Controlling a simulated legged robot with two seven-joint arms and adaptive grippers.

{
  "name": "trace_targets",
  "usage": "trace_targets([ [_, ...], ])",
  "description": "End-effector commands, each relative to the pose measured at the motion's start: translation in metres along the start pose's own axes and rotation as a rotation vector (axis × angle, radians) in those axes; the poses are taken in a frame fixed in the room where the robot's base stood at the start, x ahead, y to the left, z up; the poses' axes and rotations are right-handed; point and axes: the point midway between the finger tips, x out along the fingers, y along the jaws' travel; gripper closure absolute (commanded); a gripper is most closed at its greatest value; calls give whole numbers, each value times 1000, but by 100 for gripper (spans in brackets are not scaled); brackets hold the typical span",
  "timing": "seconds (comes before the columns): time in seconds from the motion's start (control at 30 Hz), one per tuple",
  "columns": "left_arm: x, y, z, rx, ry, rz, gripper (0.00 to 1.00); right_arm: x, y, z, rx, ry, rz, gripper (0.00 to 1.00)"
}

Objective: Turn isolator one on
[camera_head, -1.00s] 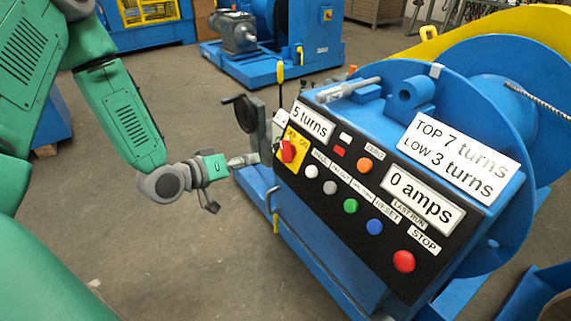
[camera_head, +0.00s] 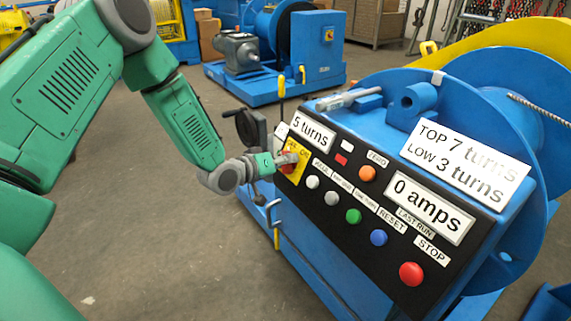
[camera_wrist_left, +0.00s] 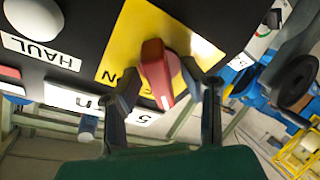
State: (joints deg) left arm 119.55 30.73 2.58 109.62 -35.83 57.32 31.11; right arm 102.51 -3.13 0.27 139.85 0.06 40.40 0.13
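The isolator is a red rotary knob on a yellow plate at the left end of the black control panel. In the left wrist view the red knob (camera_wrist_left: 157,70) stands slightly tilted on the yellow plate (camera_wrist_left: 125,42), with a white mark at its lower end. Lettering on the plate is partly covered. My left gripper (camera_wrist_left: 168,86) has its two fingers apart, one on each side of the knob; a gap shows at the right finger. In the head view my left gripper (camera_head: 286,160) is at the plate (camera_head: 297,168) and covers most of the knob. My right gripper is out of view.
The black panel (camera_head: 330,210) carries several push buttons, including a red stop button (camera_head: 411,274), and white labels. A blue drum (camera_head: 510,110) stands behind it. A black handwheel (camera_head: 247,128) is just left of the panel. Open floor (camera_head: 150,250) lies to the left.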

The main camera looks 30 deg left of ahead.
Motion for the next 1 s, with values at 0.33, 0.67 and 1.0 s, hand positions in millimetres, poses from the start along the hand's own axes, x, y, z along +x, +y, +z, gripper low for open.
trace_targets([
  [0.33, 0, -2, 0, -1, 0, 0, 100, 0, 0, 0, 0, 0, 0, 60],
  [0.67, 0, -3, 0, 18, 0, 1, 100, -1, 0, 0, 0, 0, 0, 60],
  [1.0, -1, -3, 0, 197, -2, 40, 100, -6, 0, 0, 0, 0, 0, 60],
])
